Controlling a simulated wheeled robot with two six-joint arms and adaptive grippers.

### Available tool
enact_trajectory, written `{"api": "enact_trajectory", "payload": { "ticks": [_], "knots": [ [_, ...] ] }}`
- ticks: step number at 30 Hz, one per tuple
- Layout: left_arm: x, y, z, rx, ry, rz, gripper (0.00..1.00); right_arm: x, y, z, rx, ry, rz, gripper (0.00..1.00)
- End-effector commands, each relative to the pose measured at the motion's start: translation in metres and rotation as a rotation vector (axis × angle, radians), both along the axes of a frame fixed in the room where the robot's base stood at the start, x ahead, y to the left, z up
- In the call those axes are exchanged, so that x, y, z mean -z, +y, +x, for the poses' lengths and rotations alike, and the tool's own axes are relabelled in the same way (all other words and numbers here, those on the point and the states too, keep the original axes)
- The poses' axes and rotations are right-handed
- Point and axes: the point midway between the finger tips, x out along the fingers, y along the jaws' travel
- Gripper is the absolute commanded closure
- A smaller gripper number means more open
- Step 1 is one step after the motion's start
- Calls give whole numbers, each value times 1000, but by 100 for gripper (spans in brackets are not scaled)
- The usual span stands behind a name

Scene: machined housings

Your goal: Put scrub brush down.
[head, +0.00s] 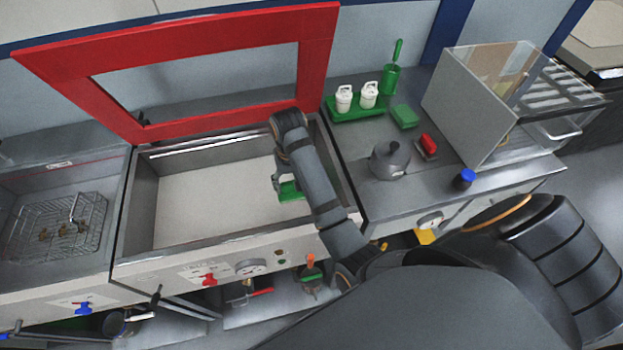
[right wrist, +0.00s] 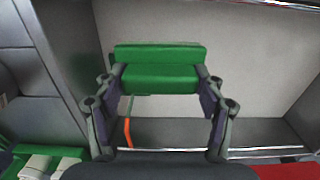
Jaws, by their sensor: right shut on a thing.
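My right gripper (head: 279,182) reaches down into the open basin (head: 205,205), near its right end. It is shut on a green block-shaped thing, the scrub brush (head: 292,190), as far as I can tell. In the right wrist view the brush (right wrist: 160,78) lies crosswise between the two fingers, over the pale basin floor. I cannot tell whether it touches the floor. In the head view my forearm hides part of the brush and of the basin's right side. My left gripper does not show.
A raised red-framed lid (head: 180,55) stands behind the basin. On the right counter are a green tray (head: 345,112) with white bottles, a green block (head: 405,116), a red-topped brush-like item (head: 428,145), a grey kettle (head: 390,160) and a clear-fronted box (head: 470,110). A wire basket (head: 55,228) sits left.

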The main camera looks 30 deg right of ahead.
Motion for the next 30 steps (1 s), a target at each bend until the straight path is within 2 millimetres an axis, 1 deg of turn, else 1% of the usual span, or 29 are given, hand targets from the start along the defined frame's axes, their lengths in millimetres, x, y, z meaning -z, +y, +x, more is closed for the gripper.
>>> {"api": "enact_trajectory", "payload": {
  "ticks": [1, 3, 6, 8, 9, 10, 12, 15, 18, 21, 26, 27, 30],
  "knots": [
    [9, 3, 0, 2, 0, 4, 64, 8, -7, 6, 1, -2, -6, 81],
    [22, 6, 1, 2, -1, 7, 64, 18, -20, 18, 3, -3, -9, 81],
    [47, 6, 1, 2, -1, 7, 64, 35, -41, 38, 5, -4, -8, 81],
    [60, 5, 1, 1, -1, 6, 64, 42, -53, 49, 7, -3, -8, 81],
    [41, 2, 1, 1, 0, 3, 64, 34, -61, 56, 6, 1, -6, 81],
    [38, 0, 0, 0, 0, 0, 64, 36, -67, 62, 7, 1, -6, 81],
    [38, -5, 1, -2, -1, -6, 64, 55, -76, 70, 5, 5, -3, 81],
    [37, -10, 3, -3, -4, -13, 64, 75, -87, 82, 6, 2, -1, 81],
    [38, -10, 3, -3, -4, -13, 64, 87, -93, 89, 4, -1, -1, 80],
    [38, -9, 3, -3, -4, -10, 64, 93, -96, 92, 4, -2, -1, 81],
    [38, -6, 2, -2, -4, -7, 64, 96, -98, 94, 4, -2, -1, 81],
    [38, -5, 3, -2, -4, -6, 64, 101, -101, 95, 5, 0, -2, 81],
    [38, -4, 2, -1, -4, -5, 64, 119, -99, 94, 5, 2, 0, 81]
  ]
}}
